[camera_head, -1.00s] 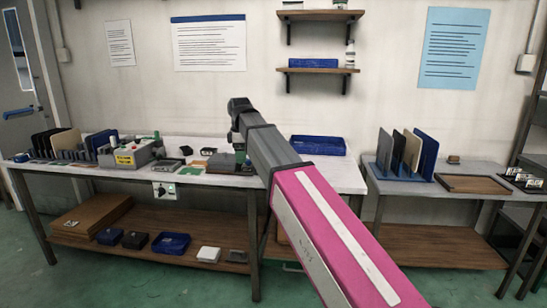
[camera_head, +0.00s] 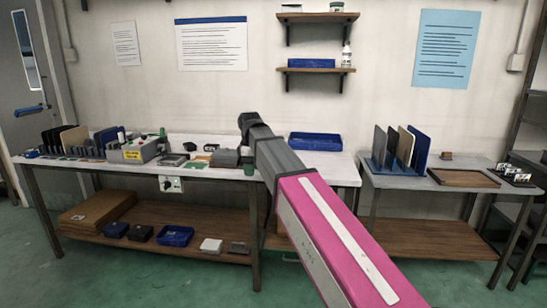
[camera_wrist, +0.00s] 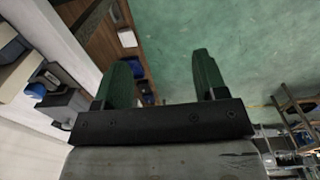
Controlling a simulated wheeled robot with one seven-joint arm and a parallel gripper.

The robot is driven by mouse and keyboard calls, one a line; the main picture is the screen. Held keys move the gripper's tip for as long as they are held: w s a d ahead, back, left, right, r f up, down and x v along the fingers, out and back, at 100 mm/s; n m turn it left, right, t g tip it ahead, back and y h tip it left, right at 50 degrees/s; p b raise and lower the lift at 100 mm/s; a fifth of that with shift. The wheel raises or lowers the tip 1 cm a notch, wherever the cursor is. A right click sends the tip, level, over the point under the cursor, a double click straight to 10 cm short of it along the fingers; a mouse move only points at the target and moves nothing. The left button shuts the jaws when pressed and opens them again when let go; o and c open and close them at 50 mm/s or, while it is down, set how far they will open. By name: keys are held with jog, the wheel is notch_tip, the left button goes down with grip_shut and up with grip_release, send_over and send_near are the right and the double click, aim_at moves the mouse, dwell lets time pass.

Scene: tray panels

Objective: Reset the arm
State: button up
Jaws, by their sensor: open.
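My arm, pink and dark grey, reaches up from the bottom right in the head view, and its end is in front of the long workbench (camera_head: 225,172). The fingers do not show clearly there. In the wrist view my gripper (camera_wrist: 165,85) has two green fingers spread wide apart, with nothing between them. Beyond the fingers are the green floor and the bench's lower shelf.
Panels in a rack (camera_head: 398,160) and a brown tray (camera_head: 462,178) stand on the right table. A blue bin (camera_head: 315,141) sits at the long bench's back. A grey device (camera_head: 138,150) is on its left. Wall shelves (camera_head: 316,70) hang above. The front floor is clear.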

jog(key=s+d+f+m, duration=0.3)
jog(key=d+f+m, duration=0.1)
jog(key=d+f, duration=0.5)
jog(key=s+d+f+m, duration=0.2)
jog(key=d+f+m, duration=0.3)
jog(key=f, duration=0.6)
jog(key=s+d+f+m, duration=0.7)
jog(key=s+d+f, duration=0.4)
jog(key=d+f, duration=0.2)
jog(key=shift+s+d+f+m, duration=0.3)
jog(key=shift+s+f, duration=0.1)
jog(key=shift+f, duration=0.45)
